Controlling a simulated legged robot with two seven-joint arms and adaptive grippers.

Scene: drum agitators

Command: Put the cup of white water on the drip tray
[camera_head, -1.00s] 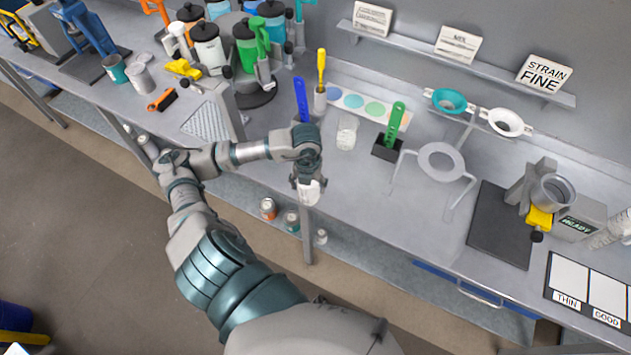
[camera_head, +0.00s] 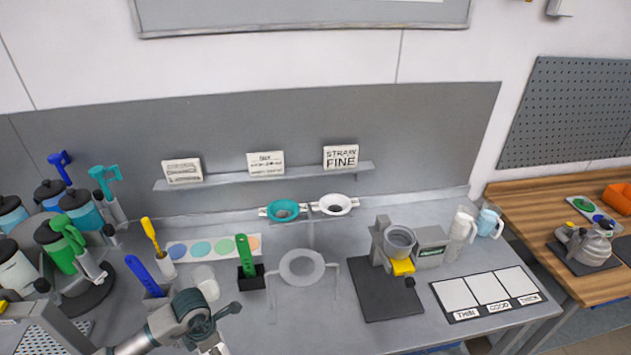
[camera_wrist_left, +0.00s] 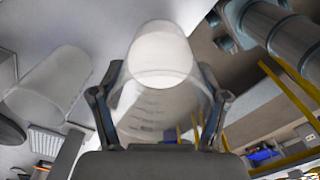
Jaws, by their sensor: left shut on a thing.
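My left gripper (camera_wrist_left: 160,112) is shut on a clear cup of white water (camera_wrist_left: 160,60), with a finger on each side of it. In the head view the left gripper (camera_head: 212,343) is at the bottom edge, over the front of the bench, and the cup is largely cut off there. The perforated grey drip tray (camera_head: 28,342) lies at the lower left, left of my arm and partly hidden by a grey post. A perforated grey surface (camera_wrist_left: 45,143) also shows at the lower left of the wrist view. My right gripper is not in view.
Another clear cup (camera_head: 205,283) stands on the bench beyond my gripper. The blue-handled tool (camera_head: 143,275), green-handled tool (camera_head: 245,262) and strainer stand (camera_head: 302,268) are close by. Paint canisters (camera_head: 58,250) crowd the left. A black mat (camera_head: 388,300) lies right.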

